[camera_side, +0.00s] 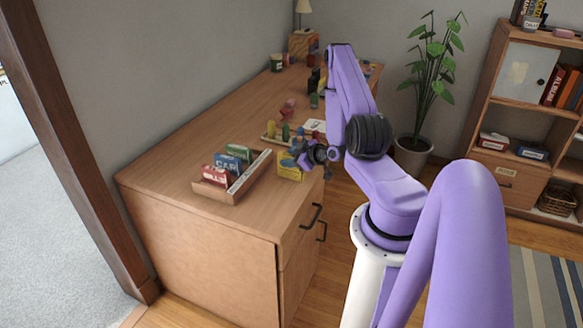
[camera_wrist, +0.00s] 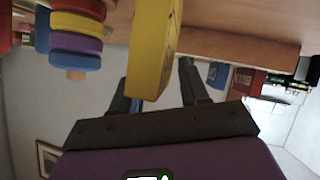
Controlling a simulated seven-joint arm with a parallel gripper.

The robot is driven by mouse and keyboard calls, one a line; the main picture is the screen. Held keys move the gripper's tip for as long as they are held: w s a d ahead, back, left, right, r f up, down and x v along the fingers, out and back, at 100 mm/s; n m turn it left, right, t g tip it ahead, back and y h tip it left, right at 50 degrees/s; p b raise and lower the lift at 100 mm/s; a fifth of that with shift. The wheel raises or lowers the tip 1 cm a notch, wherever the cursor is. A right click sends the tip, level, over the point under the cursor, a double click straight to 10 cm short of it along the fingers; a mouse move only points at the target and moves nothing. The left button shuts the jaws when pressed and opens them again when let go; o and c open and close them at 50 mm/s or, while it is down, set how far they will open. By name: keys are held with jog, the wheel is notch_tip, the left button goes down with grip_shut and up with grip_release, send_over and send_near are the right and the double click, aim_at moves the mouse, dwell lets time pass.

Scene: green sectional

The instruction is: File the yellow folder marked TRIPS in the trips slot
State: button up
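The yellow folder (camera_side: 289,170) is near the desk's front edge, right of the wooden file rack; its lettering is too small to read. My gripper (camera_side: 303,153) is at the folder's upper right side. In the wrist view the yellow folder (camera_wrist: 150,45) reaches between the two fingers of my gripper (camera_wrist: 158,75). It lies closer to the left finger, and a gap shows at the right finger, so the gripper looks open around it. The file rack (camera_side: 253,176) holds red, blue and green folders (camera_side: 238,153) at its left side. Its slot labels are not readable.
Colored toys (camera_side: 284,131) stand on the desk behind the folder, with a white card (camera_side: 314,126) nearby. A stacked ring toy (camera_wrist: 76,40) shows at left in the wrist view. Bare desk (camera_side: 160,170) lies left of the rack. A potted plant (camera_side: 433,80) stands beyond the desk.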

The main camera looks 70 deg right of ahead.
grip_shut()
jog(key=shift+r, duration=0.1)
notch_tip(320, 180, up, 9)
jog(key=shift+r, duration=0.25)
jog(key=shift+w, duration=0.25)
jog(key=w+d+y, duration=0.2)
jog(key=w, duration=0.7)
jog(key=w+d+y, duration=0.1)
jog(key=w+d, duration=0.1)
jog(key=w, duration=0.7)
jog(key=shift+m, duration=0.4)
jog(key=shift+w+f, duration=0.2)
jog(key=shift+f, duration=4.25)
